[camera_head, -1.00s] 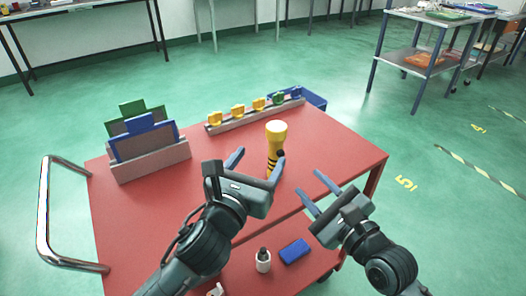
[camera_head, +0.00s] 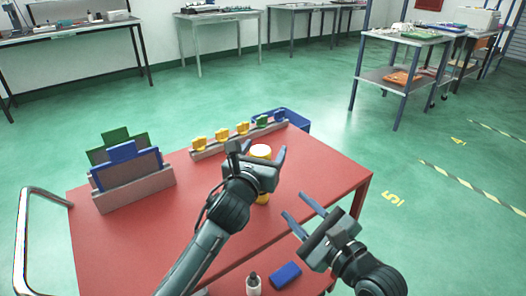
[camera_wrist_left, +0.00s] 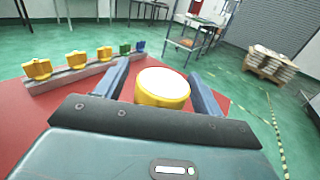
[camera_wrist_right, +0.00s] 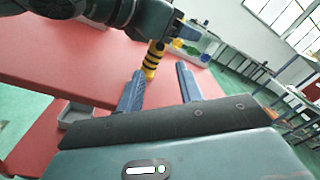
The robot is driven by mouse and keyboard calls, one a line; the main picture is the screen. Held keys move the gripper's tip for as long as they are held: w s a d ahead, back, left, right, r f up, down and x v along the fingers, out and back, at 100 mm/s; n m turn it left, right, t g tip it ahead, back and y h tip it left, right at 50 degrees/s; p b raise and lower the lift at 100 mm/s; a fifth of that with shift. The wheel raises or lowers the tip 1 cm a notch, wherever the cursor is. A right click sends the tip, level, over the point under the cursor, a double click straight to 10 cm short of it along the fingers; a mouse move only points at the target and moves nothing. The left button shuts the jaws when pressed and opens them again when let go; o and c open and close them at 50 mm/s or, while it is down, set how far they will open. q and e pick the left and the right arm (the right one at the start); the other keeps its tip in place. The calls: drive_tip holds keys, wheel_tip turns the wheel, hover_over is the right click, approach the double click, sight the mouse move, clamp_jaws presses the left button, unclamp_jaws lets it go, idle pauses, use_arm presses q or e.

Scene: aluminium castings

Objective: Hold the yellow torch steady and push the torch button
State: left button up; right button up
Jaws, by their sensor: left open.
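The yellow torch (camera_head: 262,152) stands upright on the red table (camera_head: 310,180), mostly hidden in the head view behind my left gripper (camera_head: 262,158). In the left wrist view the torch's pale round top (camera_wrist_left: 163,84) lies between the two fingers of my left gripper, which is open around it with gaps at the sides. The right wrist view shows the torch's black-banded body (camera_wrist_right: 153,62). My right gripper (camera_head: 303,208) is open and empty, lower and nearer, in front of the table's edge. I cannot see the torch button clearly.
A rack with yellow, green and blue pieces (camera_head: 238,138) stands at the table's back, near a blue bin (camera_head: 290,122). A holder with green and blue panels (camera_head: 135,185) is at left. A white bottle (camera_head: 253,285) and a blue box (camera_head: 286,274) lie on the lower shelf.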

use_arm(q)
drive_tip(key=c, duration=1.2)
use_arm(e)
clamp_jaws()
idle(0.7)
idle(0.5)
